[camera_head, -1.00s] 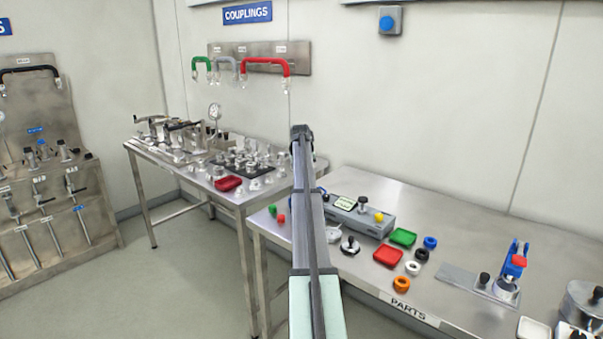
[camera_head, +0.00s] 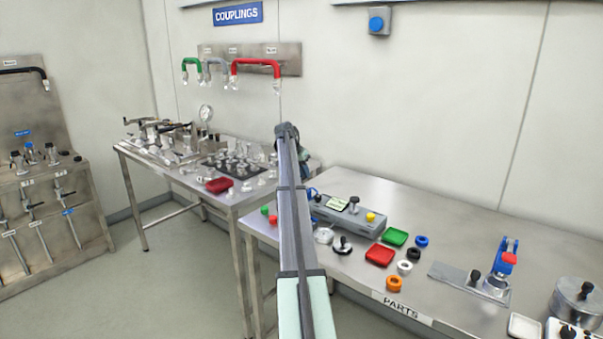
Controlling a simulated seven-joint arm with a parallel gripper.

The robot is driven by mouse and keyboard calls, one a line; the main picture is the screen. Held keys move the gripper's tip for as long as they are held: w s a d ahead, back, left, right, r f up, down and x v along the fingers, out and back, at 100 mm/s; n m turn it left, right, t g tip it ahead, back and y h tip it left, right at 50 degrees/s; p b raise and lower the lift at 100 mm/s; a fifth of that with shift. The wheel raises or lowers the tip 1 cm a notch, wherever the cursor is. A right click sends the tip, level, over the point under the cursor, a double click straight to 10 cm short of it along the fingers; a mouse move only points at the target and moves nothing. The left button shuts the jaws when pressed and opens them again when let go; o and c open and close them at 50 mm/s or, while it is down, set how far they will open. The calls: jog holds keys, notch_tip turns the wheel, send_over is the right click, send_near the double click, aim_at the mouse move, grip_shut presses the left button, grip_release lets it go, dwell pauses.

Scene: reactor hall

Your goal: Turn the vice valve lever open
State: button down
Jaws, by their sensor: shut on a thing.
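My arm rises from the bottom centre of the head view to a dark joint between the two tables. My gripper's fingers are not visible; the arm hides whatever lies behind it. A metal fixture with dark handles (camera_head: 168,128) stands at the back of the left table. A blue clamp-like fixture with a red part (camera_head: 505,262) stands on a plate on the right table. I cannot tell which fixture carries the vice valve lever, nor how that lever stands.
The right table (camera_head: 440,215) holds a grey box (camera_head: 350,222), red tray (camera_head: 380,255), green tray (camera_head: 395,237), several rings and a metal pot (camera_head: 577,298). The left table holds a black fittings tray and a red tray (camera_head: 219,185). A valve panel (camera_head: 45,205) stands far left.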

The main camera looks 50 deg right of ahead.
jog(key=shift+s+m, duration=0.2)
jog(key=shift+m, duration=0.4)
jog(key=shift+s+g, duration=0.1)
jog(key=shift+g, duration=0.2)
jog(key=c, duration=1.1)
grip_release()
jog(key=shift+r, duration=0.15)
jog(key=v, duration=1.3)
jog(key=shift+r, duration=0.35)
jog(key=shift+d, duration=0.1)
